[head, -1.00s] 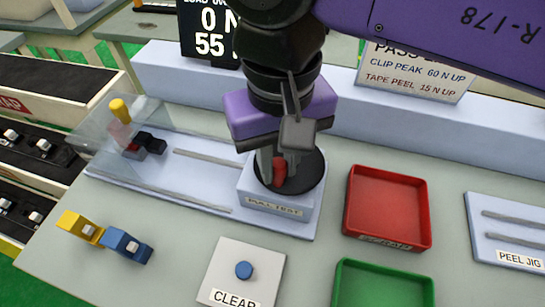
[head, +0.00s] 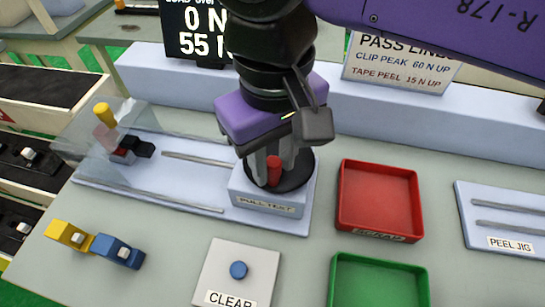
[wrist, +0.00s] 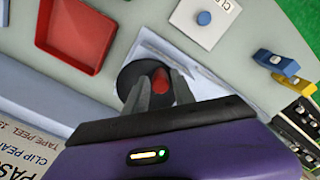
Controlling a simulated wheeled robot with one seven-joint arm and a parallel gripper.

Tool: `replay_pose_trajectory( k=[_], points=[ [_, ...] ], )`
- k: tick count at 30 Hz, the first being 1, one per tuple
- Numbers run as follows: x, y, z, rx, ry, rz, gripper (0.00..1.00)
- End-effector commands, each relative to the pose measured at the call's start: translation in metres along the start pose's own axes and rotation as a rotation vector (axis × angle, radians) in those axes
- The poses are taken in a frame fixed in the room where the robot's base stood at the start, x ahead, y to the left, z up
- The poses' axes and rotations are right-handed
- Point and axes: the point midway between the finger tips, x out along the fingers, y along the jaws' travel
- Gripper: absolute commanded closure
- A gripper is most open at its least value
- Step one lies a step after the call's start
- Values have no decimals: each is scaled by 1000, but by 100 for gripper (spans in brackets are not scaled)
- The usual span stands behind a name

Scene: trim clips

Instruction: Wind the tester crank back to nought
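The tester crank is a black disc (head: 300,181) with an upright red knob (head: 274,172), on the pale block labelled PULL TEST. My gripper (head: 274,165) points down over it with one grey finger on each side of the knob. The fingers look closed against the knob, though their contact faces are hidden. In the wrist view the red knob (wrist: 160,80) also sits between the fingertips, above the black disc (wrist: 128,76). The display (head: 205,30) behind reads 0 N above 55.
A clear guard (head: 88,135) and yellow-topped clamp stand at the left of the tester. A red SCRAP tray (head: 380,200) and green tray (head: 380,285) lie right, a CLEAR button (head: 238,270) in front. Yellow and blue clips (head: 117,250) lie front left.

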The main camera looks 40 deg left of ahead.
Motion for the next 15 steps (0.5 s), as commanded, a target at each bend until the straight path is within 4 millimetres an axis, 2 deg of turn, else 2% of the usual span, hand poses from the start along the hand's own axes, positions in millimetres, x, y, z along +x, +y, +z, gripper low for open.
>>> replay_pose_trajectory(
  k=[10,15],
  points=[
    [1,0,0,0,-1,-1,57],
    [-12,0,0,1,0,0,57]
  ],
)
